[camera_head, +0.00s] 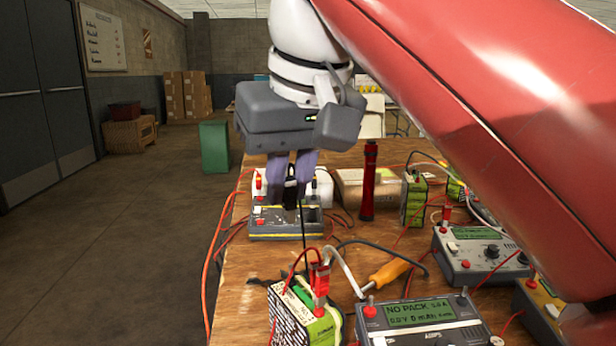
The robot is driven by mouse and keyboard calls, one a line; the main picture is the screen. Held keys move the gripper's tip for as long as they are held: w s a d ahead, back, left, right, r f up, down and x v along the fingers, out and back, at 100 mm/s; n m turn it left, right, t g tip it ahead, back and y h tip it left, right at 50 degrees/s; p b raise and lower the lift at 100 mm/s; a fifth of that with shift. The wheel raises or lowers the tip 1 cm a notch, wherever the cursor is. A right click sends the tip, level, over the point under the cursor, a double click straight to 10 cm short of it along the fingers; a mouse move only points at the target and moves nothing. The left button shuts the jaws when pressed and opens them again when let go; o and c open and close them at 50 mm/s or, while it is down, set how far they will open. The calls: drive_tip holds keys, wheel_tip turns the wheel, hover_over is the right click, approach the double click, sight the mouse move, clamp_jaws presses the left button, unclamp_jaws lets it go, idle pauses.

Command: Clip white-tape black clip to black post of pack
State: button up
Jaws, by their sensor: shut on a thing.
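My gripper (291,190) hangs at centre-left, its purple-grey fingers shut on a dark clip (290,196) held upright. White tape on it cannot be made out. A thin black lead (303,230) runs down from the clip area. A green and white pack (303,318) stands at the front edge of the view, below and nearer than the gripper. A red clip (321,280) sits on top of it. The pack's black post cannot be made out clearly. A charger (420,318) beside the pack shows "NO PACK".
A grey charger (285,231) with a yellow stripe lies behind and below the gripper. A red cylinder (368,185) stands upright to the right. An orange-handled tool (388,273) lies near the pack. More green packs (413,200), another charger (478,255) and loose leads crowd the wooden bench (250,297).

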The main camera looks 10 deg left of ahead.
sight(291, 265)
drive_tip(key=shift+f+b, duration=2.6)
drive_tip(key=shift+f, duration=0.8)
drive_tip(key=shift+f+p, duration=0.2)
drive_tip(key=shift+p, duration=0.2)
drive_tip(key=o, duration=0.8)
drive_tip(key=shift+o, duration=0.2)
drive_tip(key=shift+o, duration=1)
drive_tip(key=shift+r, duration=0.1)
wheel_tip(291, 265, up, 7)
drive_tip(key=p, duration=0.8)
drive_tip(key=shift+r, duration=0.15)
